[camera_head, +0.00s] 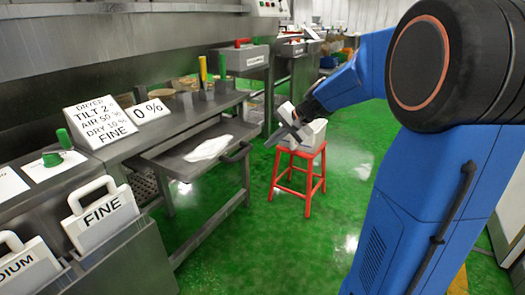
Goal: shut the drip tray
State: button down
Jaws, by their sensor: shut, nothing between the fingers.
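The drip tray (176,160) is a grey metal tray that juts out from under the counter, pulled out towards the aisle. A dark handle (238,153) is on its right front edge. A flat white patch (208,148) lies on the tray; I cannot tell what it is. My gripper (279,138) is shut and empty. In the picture it is to the right of the tray handle, apart from it, and overlaps the white box on the red stool. The fingertips are small and partly hard to make out.
A red stool (298,154) with a white box (311,131) stands right of the tray. Signs (100,121) and upright tools stand on the counter. Several labelled white plates, one reading FINE (101,214), sit at the lower left. Green floor (250,245) is clear in front.

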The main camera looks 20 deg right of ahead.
aim_at(210, 149)
jog(key=w+a+r+x, duration=0.1)
jog(key=x, duration=1.1)
jog(key=shift+w+r, duration=0.25)
jog(key=shift+w, duration=0.15)
jog(key=shift+a, duration=0.2)
jog(key=w+a, duration=0.3)
jog(key=w, duration=0.2)
jog(key=w+a, duration=0.4)
jog(key=w, duration=0.1)
jog(key=w+a, duration=0.4)
jog(key=w, duration=0.1)
jog(key=shift+w+a, duration=0.2)
jog(key=shift+w, duration=0.2)
jog(key=shift+w+a+r, duration=0.1)
jog(key=shift+w+a, duration=0.15)
jog(key=shift+w, duration=0.1)
jog(key=shift+r, duration=0.1)
